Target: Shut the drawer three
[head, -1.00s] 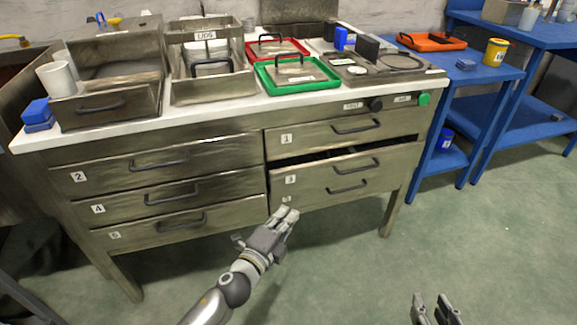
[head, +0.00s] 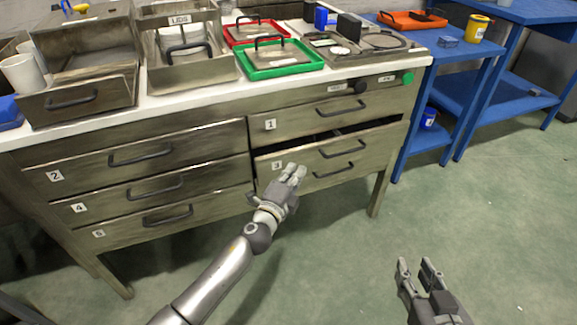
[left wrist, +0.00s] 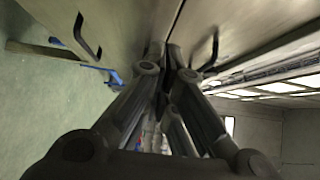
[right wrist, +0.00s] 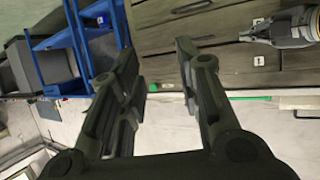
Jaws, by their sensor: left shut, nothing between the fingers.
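Drawer three (head: 309,156), a worn metal front with a dark handle and a "3" label, stands slightly out of the cabinet. A dark gap shows along its top edge, under drawer one (head: 297,121). My left gripper (head: 295,170) is shut and empty, its fingertips at the left part of drawer three's front, near the label. In the left wrist view its fingers (left wrist: 165,52) point at the metal fronts close by; I cannot tell whether they touch. My right gripper (head: 418,264) is open and empty over the floor, right of the cabinet; its spread fingers show in the right wrist view (right wrist: 158,66).
Drawers two (head: 130,153), four (head: 100,205) and five (head: 110,232) on the left look closed. The white worktop (head: 190,99) holds metal bins, a red tray and a green tray (head: 283,71). A blue table (head: 470,50) stands right. The green floor (head: 480,200) in front is clear.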

